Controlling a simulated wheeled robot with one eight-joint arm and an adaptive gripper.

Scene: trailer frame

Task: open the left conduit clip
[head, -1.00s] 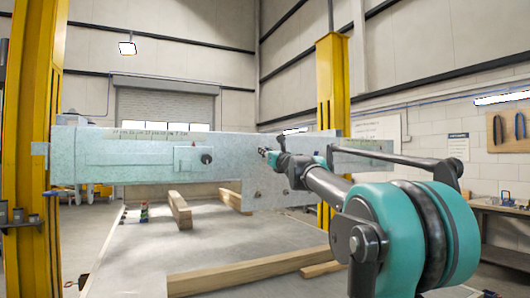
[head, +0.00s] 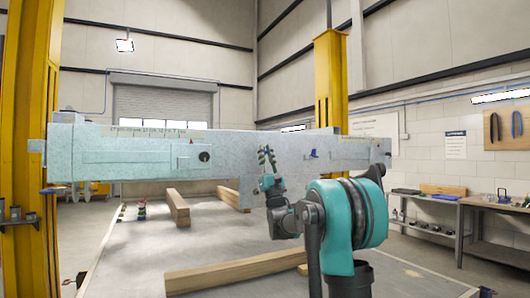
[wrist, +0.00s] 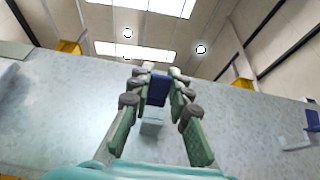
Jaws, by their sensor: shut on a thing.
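The left conduit clip has a blue part (wrist: 158,90) standing on a small pale grey block (wrist: 152,122) on the beam's face. My gripper (wrist: 159,73) reaches up from below in the wrist view, its two green fingers on either side of the blue part, shut on it. In the head view my gripper (head: 266,152) is upright against the beam's lower right half and hides this clip. A second blue clip (wrist: 312,121) is at the right edge of the wrist view, and it also shows right of my gripper in the head view (head: 313,154).
The grey trailer beam (head: 120,165) spans the head view between yellow posts (head: 330,80). A workbench (head: 490,205) stands at the right wall.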

